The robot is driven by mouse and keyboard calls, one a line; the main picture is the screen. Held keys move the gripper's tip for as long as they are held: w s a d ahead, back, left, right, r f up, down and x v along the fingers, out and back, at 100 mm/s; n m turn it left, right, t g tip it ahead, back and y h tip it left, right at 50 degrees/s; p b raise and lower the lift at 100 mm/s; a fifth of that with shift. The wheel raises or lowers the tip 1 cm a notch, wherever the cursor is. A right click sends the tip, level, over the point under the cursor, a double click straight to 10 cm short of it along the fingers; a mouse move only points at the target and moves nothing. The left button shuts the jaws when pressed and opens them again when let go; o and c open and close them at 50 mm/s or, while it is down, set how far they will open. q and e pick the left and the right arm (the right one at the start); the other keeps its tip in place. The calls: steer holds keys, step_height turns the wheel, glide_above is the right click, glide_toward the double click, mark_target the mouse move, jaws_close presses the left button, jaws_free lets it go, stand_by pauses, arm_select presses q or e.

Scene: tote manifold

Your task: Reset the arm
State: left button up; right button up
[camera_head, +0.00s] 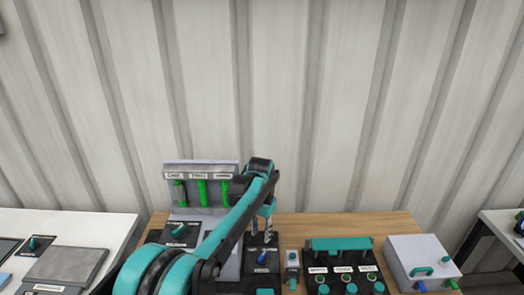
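My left arm, teal and black, rises from the lower left and bends down at its far end. My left gripper (262,238) points down above a black panel with a blue knob (262,258). Its fingertips look small and apart, with nothing seen between them. I cannot tell whether they touch the panel. My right gripper is not in view.
A grey stand with several green indicators (201,193) stands behind on the wooden table (290,228). A black box with a teal handle (342,244) and a white box (420,258) are to the right. White tables (80,228) flank it. A corrugated wall (290,90) closes the back.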

arm_select(q)
steer(key=s+a+r+n+t, duration=0.35)
steer(key=s+a+r, duration=0.45)
steer(key=s+a, duration=0.4)
steer(key=s+a+f+n+t, duration=0.2)
steer(key=s, duration=0.5)
steer(key=s+a+f+n+t, duration=0.1)
steer(key=s+a+f, duration=0.2)
steer(key=s, duration=0.5)
steer(key=shift+s+a+n+t, duration=0.15)
steer(key=shift+s+n+t, duration=0.05)
steer(key=shift+n+t, duration=0.15)
